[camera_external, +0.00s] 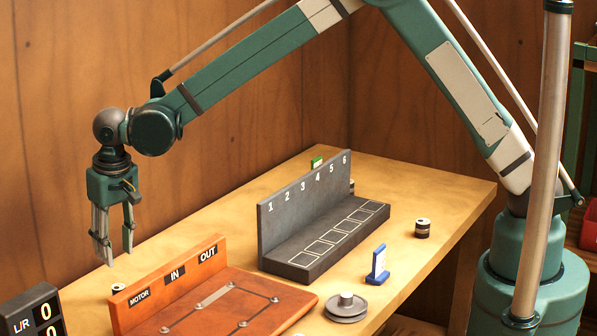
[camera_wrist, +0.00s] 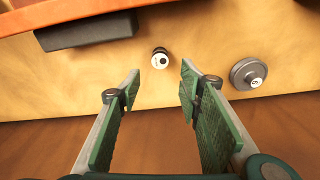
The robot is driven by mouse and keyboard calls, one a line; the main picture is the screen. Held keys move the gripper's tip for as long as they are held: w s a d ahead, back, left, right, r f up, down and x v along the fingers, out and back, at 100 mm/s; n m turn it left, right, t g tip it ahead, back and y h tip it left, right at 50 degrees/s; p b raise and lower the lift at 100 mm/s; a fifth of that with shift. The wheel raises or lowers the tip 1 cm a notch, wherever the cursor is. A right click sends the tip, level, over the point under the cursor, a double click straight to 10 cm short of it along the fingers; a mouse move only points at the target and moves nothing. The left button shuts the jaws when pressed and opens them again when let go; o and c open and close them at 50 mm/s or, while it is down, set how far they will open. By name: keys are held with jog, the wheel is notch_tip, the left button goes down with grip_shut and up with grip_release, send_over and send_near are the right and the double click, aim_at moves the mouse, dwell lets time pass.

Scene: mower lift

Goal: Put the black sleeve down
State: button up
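My gripper (camera_external: 114,252) is open and empty, pointing down over the left part of the table. In the wrist view its two fingers (camera_wrist: 160,92) stand wide apart with nothing between them. A small cylinder with a pale rim and dark centre (camera_wrist: 160,58) is on the table beyond the fingertips; a small pale-topped piece (camera_external: 117,287) also shows behind the orange board in the external view. I cannot tell which of these is the black sleeve.
An orange board (camera_external: 215,300) labelled MOTOR, IN and OUT lies in front. A dark numbered rack (camera_external: 300,250), a blue stand (camera_external: 378,267) and a grey wheel (camera_external: 346,308) are to its right. Another grey disc (camera_wrist: 247,74) shows in the wrist view. Wooden walls stand behind.

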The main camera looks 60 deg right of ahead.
dwell(0.3)
jog(key=s+d+r+t, duration=0.1)
jog(key=s+d+r, duration=0.5)
jog(key=d, duration=0.4)
jog(key=s+d+r+t, duration=0.1)
jog(key=s+d+r, duration=0.3)
jog(key=d+r, duration=0.5)
jog(key=s+d+r+t, duration=0.1)
jog(key=s+d+r, duration=0.5)
jog(key=d, duration=0.4)
jog(key=s+d+n+t, duration=0.1)
jog(key=s+d, duration=0.8)
jog(key=s, duration=0.3)
jog(key=s+d+f+t, duration=0.1)
jog(key=s+d, duration=0.7)
jog(key=s, duration=0.5)
jog(key=shift+s+d+f+n+t, duration=0.15)
jog(key=shift+d+n+t, duration=0.2)
jog(key=shift+n+t, duration=0.05)
